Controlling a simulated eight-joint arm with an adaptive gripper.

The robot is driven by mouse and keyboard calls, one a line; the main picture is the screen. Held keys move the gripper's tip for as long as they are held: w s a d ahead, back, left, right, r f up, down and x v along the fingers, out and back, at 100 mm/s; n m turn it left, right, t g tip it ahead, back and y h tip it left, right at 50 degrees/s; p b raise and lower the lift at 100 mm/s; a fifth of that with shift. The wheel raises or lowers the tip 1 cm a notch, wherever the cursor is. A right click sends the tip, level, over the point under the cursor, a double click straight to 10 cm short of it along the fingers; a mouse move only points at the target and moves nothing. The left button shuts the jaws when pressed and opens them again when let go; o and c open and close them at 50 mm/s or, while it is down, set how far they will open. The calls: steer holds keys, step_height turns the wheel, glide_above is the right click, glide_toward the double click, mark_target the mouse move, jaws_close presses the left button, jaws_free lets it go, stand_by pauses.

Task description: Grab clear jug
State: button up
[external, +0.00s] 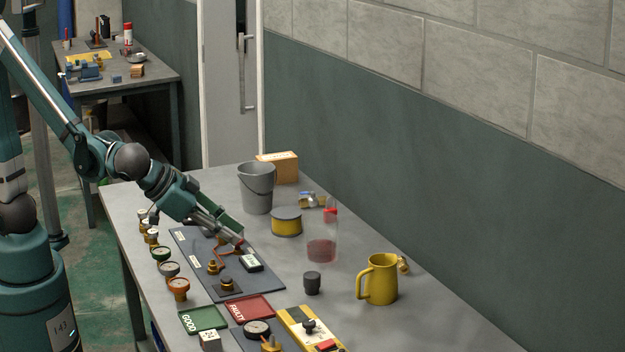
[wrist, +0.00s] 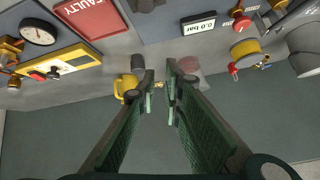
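The clear jug (external: 322,232) stands upright on the grey table, right of the middle. It is see-through, with reddish contents at the bottom and a red part near its top. In the wrist view the jug (wrist: 205,68) shows faintly to the right of my fingers, partly hidden by one of them. My gripper (external: 238,236) is left of the jug, over the dark panel of gauges and fittings, and apart from the jug. In the wrist view my gripper (wrist: 160,88) has its two green fingers apart with nothing held between them.
A yellow pitcher (external: 380,281) and a small black cup (external: 312,283) stand in front of the jug. A yellow tin (external: 286,224), grey bucket (external: 257,188) and cardboard box (external: 281,167) are behind it. The wall runs along the table's right side.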

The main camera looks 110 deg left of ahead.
steer(key=w+a+f+n+y, duration=0.1)
steer(key=w+a+f, duration=0.1)
steer(key=w, duration=0.1)
steer(key=w+a+f+n+y, duration=0.1)
steer(key=w+a+f, duration=0.1)
steer(key=w+f, duration=0.1)
steer(key=w+a+f+n+y, duration=0.2)
steer(key=w, duration=0.2)
steer(key=shift+w+a+f+t, duration=0.2)
steer(key=shift+w+f+t, duration=0.1)
steer(key=shift+f+t, duration=0.1)
steer(key=shift+w+a+f+n+y, duration=0.2)
steer(key=shift+w+a+f+y, duration=0.1)
steer(key=shift+f, duration=0.1)
steer(key=shift+w+a+f+n+y, duration=0.2)
steer(key=shift+w+f, duration=0.1)
steer(key=shift+f, duration=0.1)
glide_toward(332, 249)
steer(key=shift+w+a+f+b, duration=0.2)
steer(key=shift+w+a+f, duration=0.35)
steer(key=shift+a+f, duration=0.25)
steer(key=shift+w+a+f+b, duration=0.15)
steer(key=shift+w+a+f, duration=0.35)
steer(key=shift+a+f, duration=0.25)
steer(key=shift+a, duration=0.1)
steer(key=w+a, duration=0.2)
steer(key=shift+a+b, duration=0.3)
steer(key=shift+a, duration=0.05)
steer(key=shift+x, duration=0.9)
steer(key=shift+r, duration=0.1)
